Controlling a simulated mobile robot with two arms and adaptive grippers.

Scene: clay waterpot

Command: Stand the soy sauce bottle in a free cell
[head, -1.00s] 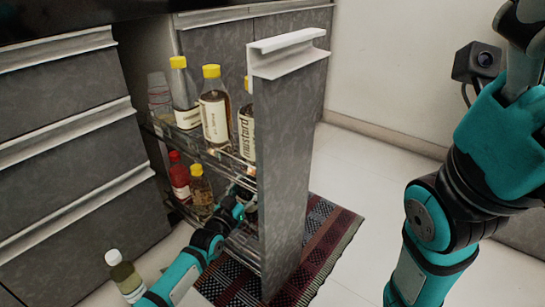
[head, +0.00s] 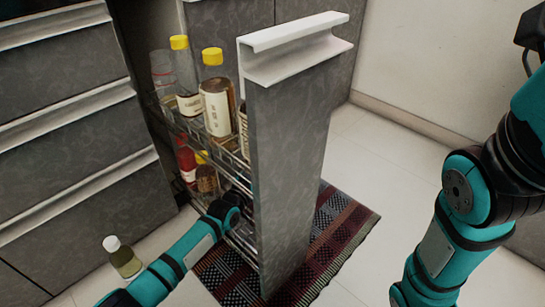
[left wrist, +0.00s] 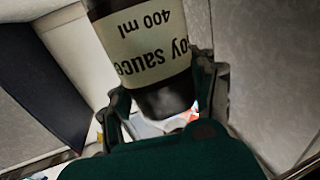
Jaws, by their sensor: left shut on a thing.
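The soy sauce bottle (left wrist: 150,45) fills the upper middle of the left wrist view, dark with a cream label that reads upside down. My left gripper (left wrist: 162,92) is shut on it, one finger on each side. In the head view my left gripper (head: 234,202) is at the lower level of the pull-out rack (head: 208,143), beside the tall front panel (head: 290,150). The bottle in it cannot be made out there. The lower cells are mostly hidden by the panel and my arm. My right arm shows at the right, but its gripper is out of view.
Yellow-capped bottles (head: 216,105) and a clear one (head: 162,75) stand on the upper level. A red bottle (head: 187,163) and a yellow-capped bottle (head: 206,180) stand below. A white-capped bottle (head: 124,260) stands on the floor, left of the striped mat (head: 335,235).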

